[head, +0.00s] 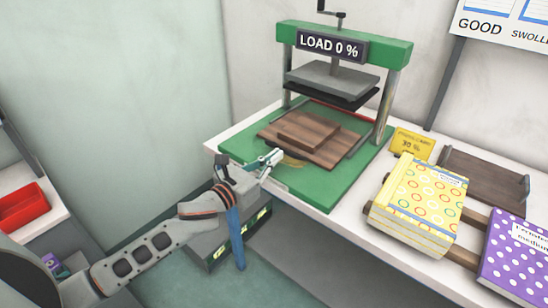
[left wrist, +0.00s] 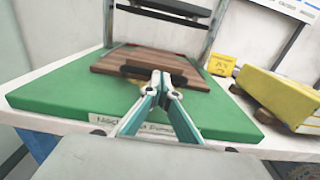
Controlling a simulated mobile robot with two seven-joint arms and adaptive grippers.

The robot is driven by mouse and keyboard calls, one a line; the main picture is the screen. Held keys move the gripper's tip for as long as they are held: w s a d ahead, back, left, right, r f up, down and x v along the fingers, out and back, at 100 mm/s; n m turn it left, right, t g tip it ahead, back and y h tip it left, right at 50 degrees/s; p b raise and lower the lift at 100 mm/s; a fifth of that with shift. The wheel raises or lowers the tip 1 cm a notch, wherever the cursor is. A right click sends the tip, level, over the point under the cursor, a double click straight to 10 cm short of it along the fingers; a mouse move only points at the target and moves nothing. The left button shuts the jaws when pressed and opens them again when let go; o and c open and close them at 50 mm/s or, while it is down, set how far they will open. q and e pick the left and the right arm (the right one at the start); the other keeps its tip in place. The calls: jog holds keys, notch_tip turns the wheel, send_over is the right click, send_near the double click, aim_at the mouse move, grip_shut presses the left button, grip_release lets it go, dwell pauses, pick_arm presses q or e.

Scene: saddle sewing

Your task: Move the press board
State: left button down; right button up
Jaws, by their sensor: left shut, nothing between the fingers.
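A brown wooden press board (head: 335,152) lies on the green base (head: 330,193) of the press, with a smaller wooden piece (head: 308,131) on top. In the left wrist view the board (left wrist: 188,66) lies flat, with a dark bar along its near side. My left gripper (head: 275,158) is at the board's near left corner, over the green base. In the left wrist view its fingertips (left wrist: 161,76) are together in front of the dark bar and hide part of it. The fingers are shut and empty; I cannot tell whether they touch the board. My right gripper is not in view.
The raised press plate (head: 332,80) hangs above the boards, under a "LOAD 0 %" sign (head: 332,46). A yellow card (head: 411,144), a patterned yellow book (head: 420,203), a purple dotted book (head: 515,255) and a dark tray (head: 484,178) are to the right.

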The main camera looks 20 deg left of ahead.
aim_at(291, 145)
pick_arm(q)
jog(key=p+x, duration=0.1)
jog(key=x, duration=0.6)
jog(key=shift+w+d, duration=0.1)
jog(key=shift+w, duration=0.2)
dwell(0.3)
